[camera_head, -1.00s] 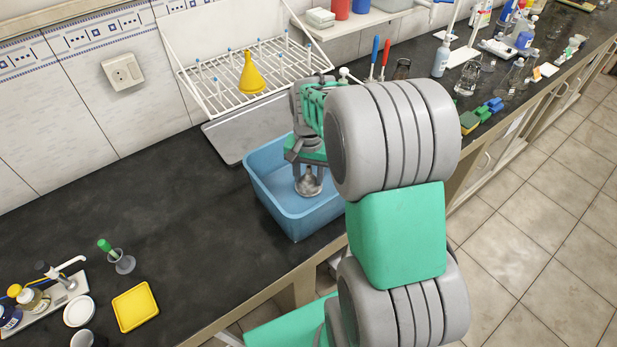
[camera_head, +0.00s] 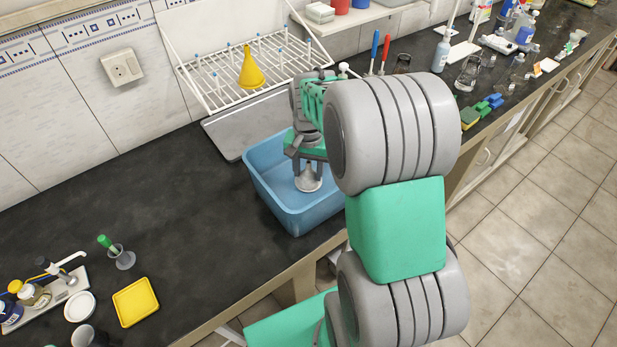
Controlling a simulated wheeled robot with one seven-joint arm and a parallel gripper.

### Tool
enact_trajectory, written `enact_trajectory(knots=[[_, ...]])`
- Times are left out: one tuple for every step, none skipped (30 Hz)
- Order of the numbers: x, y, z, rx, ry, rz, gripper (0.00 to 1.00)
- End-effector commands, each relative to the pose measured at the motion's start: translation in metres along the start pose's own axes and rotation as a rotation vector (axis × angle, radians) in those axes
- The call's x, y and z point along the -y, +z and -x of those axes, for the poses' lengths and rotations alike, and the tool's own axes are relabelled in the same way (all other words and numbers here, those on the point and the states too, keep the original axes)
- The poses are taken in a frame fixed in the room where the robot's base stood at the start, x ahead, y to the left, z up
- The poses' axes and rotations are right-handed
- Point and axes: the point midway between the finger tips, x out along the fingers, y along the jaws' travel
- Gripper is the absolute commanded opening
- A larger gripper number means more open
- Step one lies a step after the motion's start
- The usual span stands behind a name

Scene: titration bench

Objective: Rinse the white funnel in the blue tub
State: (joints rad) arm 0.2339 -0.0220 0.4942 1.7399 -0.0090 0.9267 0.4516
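The blue tub (camera_head: 300,222) stands on the dark bench near its front edge. My gripper (camera_head: 309,172) points down inside the tub, left of my forearm. It appears shut on a pale grey-white funnel (camera_head: 308,183), held with its wide end down, low in the tub. The fingers hide the funnel's upper part. I cannot tell whether the funnel touches the tub floor, and no water is clearly visible. My arm covers the tub's right edge.
A white drying rack (camera_head: 215,92) with a yellow funnel (camera_head: 250,70) stands behind the tub over a grey drainboard (camera_head: 240,125). A yellow tray (camera_head: 136,302) and a green-topped cylinder (camera_head: 122,258) stand front left. The bench left of the tub is clear.

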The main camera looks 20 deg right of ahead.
Motion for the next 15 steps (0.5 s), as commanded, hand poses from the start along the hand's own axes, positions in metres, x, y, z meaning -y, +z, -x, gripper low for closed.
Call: enact_trajectory(knots=[[0.0, 0.0, 0.0, 0.0, 0.0, 0.0, 0.17], [0.0, 0.0, 0.0, 0.0, 0.0, 0.0, 0.17], [0.0, 0.0, 0.0, 0.0, 0.0, 0.0, 0.17], [0.0, 0.0, 0.0, 0.0, 0.0, 0.0, 0.17], [0.0, 0.0, 0.0, 0.0, 0.0, 0.0, 0.17], [0.0, 0.0, 0.0, 0.0, 0.0, 0.0, 0.17], [0.0, 0.0, 0.0, 0.0, 0.0, 0.0, 0.17], [0.0, 0.0, 0.0, 0.0, 0.0, 0.0, 0.17], [0.0, 0.0, 0.0, 0.0, 0.0, 0.0, 0.17], [0.0, 0.0, 0.0, 0.0, 0.0, 0.0, 0.17], [0.0, 0.0, 0.001, 0.0, 0.0, 0.0, 0.17], [0.0, 0.0, 0.003, 0.0, 0.0, 0.0, 0.17], [0.0, 0.0, 0.005, -0.001, 0.0, 0.0, 0.17], [0.0, 0.0, 0.009, -0.001, 0.0, 0.0, 0.17], [0.0, 0.0, 0.013, -0.001, -0.001, 0.0, 0.17]])
